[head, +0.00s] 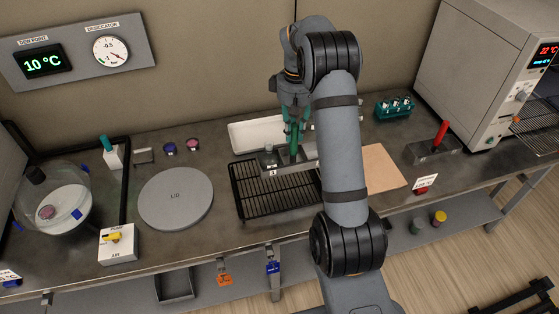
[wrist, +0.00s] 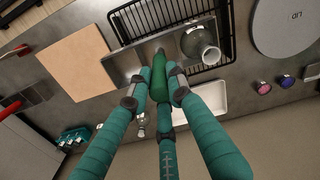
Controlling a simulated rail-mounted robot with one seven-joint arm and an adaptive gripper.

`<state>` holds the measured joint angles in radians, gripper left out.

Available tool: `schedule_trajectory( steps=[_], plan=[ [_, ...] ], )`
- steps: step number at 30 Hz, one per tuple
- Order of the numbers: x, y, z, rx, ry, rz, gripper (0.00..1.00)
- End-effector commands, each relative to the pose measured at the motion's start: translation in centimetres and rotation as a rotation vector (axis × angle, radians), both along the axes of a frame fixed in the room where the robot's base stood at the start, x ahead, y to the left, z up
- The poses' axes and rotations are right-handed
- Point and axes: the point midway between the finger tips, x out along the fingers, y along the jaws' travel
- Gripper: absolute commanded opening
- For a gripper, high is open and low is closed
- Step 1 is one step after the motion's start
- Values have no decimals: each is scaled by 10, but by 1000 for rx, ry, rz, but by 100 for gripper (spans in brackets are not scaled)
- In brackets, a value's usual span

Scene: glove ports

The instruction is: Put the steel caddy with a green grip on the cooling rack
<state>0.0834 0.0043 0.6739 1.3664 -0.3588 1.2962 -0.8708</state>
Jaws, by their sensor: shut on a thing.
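The steel caddy (head: 270,164) has a green grip (head: 293,145) and a numbered tag on its front. My gripper (head: 294,122) is shut on the green grip from above. In the wrist view the teal fingers close around the grip (wrist: 159,62), and the caddy (wrist: 125,66) carries a rounded glass vessel (wrist: 197,42). The black wire cooling rack (head: 262,204) lies on the bench. The caddy is over the rack's rear part; I cannot tell whether it touches the wires. My arm hides the rack's right side in the head view.
A white tray (head: 246,138) lies behind the rack. A tan board (head: 383,168) is to the right, then a similar caddy with a red grip (head: 441,132). A teal vial holder (head: 395,108) stands behind. The round lid (head: 175,199) lies left of the rack.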

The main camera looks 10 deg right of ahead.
Motion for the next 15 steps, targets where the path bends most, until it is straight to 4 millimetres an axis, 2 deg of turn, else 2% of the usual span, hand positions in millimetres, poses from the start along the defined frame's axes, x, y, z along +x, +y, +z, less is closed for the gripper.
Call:
schedule_trajectory(
  steps=[3,6,12,15],
  plan=[
    [-13,25,-14,1,4,3,0],
    [-20,38,-23,1,1,1,0],
    [-26,49,-33,0,-1,-2,0],
    [-27,50,-44,0,4,-2,0]
  ],
)
